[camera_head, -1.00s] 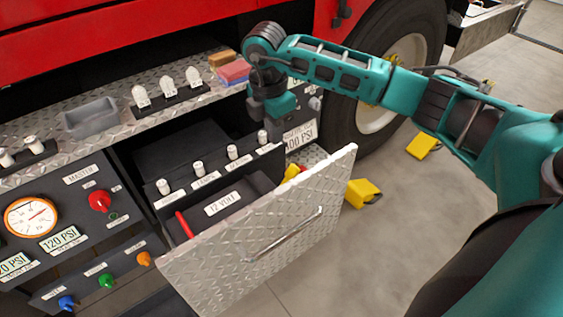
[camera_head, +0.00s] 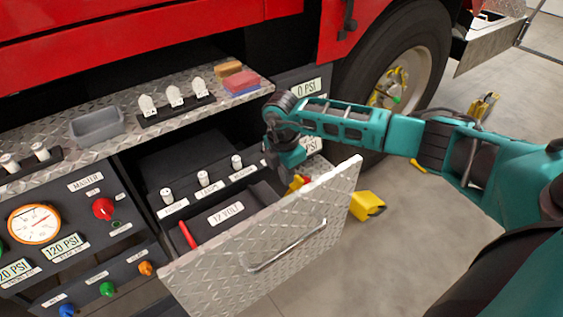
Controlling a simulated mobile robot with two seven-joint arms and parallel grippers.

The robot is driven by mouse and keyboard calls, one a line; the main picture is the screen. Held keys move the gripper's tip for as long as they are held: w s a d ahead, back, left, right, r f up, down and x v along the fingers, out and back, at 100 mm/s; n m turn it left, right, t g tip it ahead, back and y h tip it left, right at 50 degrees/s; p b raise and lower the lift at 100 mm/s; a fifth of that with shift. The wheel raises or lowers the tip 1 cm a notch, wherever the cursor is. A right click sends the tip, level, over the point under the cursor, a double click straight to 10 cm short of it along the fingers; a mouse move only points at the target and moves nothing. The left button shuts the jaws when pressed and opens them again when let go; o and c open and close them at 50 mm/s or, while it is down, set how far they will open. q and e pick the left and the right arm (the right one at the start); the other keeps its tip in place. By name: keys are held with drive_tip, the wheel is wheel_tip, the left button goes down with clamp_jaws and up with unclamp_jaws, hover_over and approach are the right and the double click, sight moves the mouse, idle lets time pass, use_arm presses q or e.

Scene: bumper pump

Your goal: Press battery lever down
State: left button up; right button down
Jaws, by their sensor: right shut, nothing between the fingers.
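An open drawer with a diamond-plate front (camera_head: 240,252) holds a row of white-capped levers (camera_head: 203,179) on a dark panel. Each visible lever stands upright above a small white label too small to read, so I cannot tell which is the battery lever. Three levers show clearly; the right end of the row is hidden behind my right gripper. A "12 VOLT" box (camera_head: 258,199) sits in the drawer. My right gripper (camera_head: 273,170) is shut and empty, pointing down at the right end of the row. Contact with a lever cannot be seen. My left gripper is not in view.
A diamond-plate shelf (camera_head: 60,180) above carries a grey tray (camera_head: 97,125), more white levers (camera_head: 174,95) and sponges (camera_head: 240,82). The control panel with a gauge (camera_head: 34,224) is at left. A yellow block (camera_head: 367,206) lies on the floor by the tyre.

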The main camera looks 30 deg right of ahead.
sight(299, 178)
drive_tip(key=shift+d+f, duration=0.75)
drive_tip(key=shift+d, duration=0.15)
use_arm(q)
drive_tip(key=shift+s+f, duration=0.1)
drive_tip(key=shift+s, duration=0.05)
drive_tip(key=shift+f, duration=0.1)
use_arm(e)
drive_tip(key=shift+d, duration=0.1)
drive_tip(key=shift+w+d+f+y+b, duration=0.1)
drive_tip(key=shift+d+f+y+b, duration=0.25)
drive_tip(key=shift+d+y, duration=0.2)
drive_tip(key=shift+d+f+y+b, duration=0.25)
drive_tip(key=shift+d+y+b, duration=0.2)
drive_tip(key=shift+y, duration=0.1)
use_arm(q)
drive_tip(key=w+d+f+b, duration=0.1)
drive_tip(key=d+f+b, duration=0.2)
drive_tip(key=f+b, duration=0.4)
drive_tip(key=b, duration=0.3)
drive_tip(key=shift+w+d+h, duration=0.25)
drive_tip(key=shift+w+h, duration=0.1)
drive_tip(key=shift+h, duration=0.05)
use_arm(e)
drive_tip(key=d+f+y, duration=0.5)
drive_tip(key=f+y, duration=0.1)
drive_tip(key=shift+w+g+y, duration=0.25)
drive_tip(key=shift+g+y, duration=0.05)
drive_tip(key=shift+y, duration=0.1)
